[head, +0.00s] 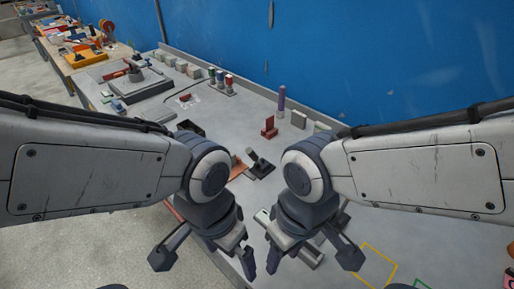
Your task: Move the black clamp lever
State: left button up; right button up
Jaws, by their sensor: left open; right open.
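A small black clamp with a tilted lever (261,165) sits on the grey table (225,128), between my two wrists and beyond them. It looks like the black clamp lever; its lever leans up to the left. My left gripper (204,259) is open and empty, at the table's near edge, nearer to me than the clamp. My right gripper (312,259) is open, over the near part of the table, also apart from the clamp. A grey metal bar-like part (308,254) lies below my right gripper and is partly hidden by it.
A red block (269,128) and a purple cylinder (281,101) stand behind the clamp. Several capped bottles (229,83) and pale blocks line the back, by the blue wall (350,50). A grey plate fixture (133,80) lies far left. A yellow outline (376,266) marks clear surface at right.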

aim_at(250, 152)
jog(key=z, duration=1.95)
jog(key=k, duration=1.05)
jog(key=u, duration=1.2)
jog(key=i, duration=1.05)
